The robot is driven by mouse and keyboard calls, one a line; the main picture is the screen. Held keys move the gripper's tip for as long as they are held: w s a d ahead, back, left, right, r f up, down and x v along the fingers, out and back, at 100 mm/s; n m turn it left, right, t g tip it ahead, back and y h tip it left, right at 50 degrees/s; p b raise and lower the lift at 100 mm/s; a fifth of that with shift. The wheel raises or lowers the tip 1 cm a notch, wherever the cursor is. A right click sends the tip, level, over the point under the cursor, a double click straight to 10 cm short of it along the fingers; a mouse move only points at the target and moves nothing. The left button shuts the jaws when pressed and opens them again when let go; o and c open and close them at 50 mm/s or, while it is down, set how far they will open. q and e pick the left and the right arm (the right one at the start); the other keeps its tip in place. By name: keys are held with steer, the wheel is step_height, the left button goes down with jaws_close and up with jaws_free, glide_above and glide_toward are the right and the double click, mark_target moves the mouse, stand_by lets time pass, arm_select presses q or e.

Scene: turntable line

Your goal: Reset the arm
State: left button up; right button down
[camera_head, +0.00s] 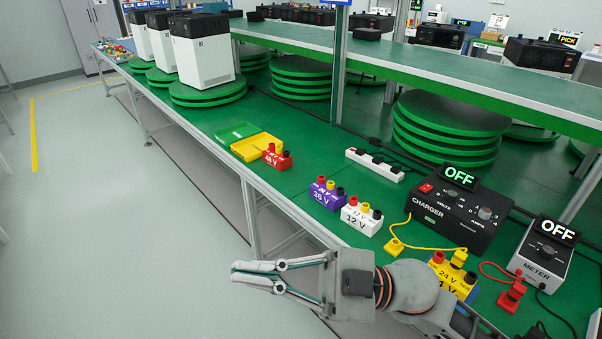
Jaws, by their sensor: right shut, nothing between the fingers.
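My right gripper (236,274) reaches in from the lower right and points left. Its fingers are shut with nothing between them. It hangs over the grey floor, just in front of the green bench (310,222). My right arm passes in front of a yellow 24 V block (452,277) and hides part of it. My left gripper is not in view.
A white 12 V block (361,220), a purple block (326,194) and a red block (277,158) stand on the bench. Behind my arm are a black charger (447,218) and a meter (541,260), both reading OFF. The floor (120,220) at left is clear.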

steer(key=w+d+f+m+t+h, duration=0.2)
steer(key=w+d+f+m+t, duration=0.1)
steer(key=w+m+t, duration=0.4)
steer(key=w+d+f+m+t+h, duration=0.1)
steer(key=w+d+f+m+t, duration=0.35)
steer(key=t, duration=0.45)
steer(key=w+d+f+m+t+h, duration=0.1)
steer(key=d+f+m+h, duration=0.35)
steer(key=f, duration=0.35)
steer(key=w+d+f+m+t+h, duration=0.1)
steer(key=d+f+m+t+h, duration=0.2)
steer(key=f+h, duration=0.35)
steer(key=s+d+f+g+h, duration=0.1)
steer(key=s+d+f+g, duration=0.1)
steer(key=f, duration=0.5)
steer(key=s+d+f+m+g+h, duration=0.1)
steer(key=s+d+f+g+h, duration=0.1)
steer(key=s+d+f, duration=0.3)
steer(key=s+d+f+m+g+h, duration=0.1)
steer(key=s+d+f+g+h, duration=0.1)
steer(key=s+f, duration=0.4)
step_height(320, 180, down, 4)
steer(key=shift+d+f+g, duration=0.1)
steer(key=shift+d+g, duration=0.5)
steer(key=shift+d, duration=0.65)
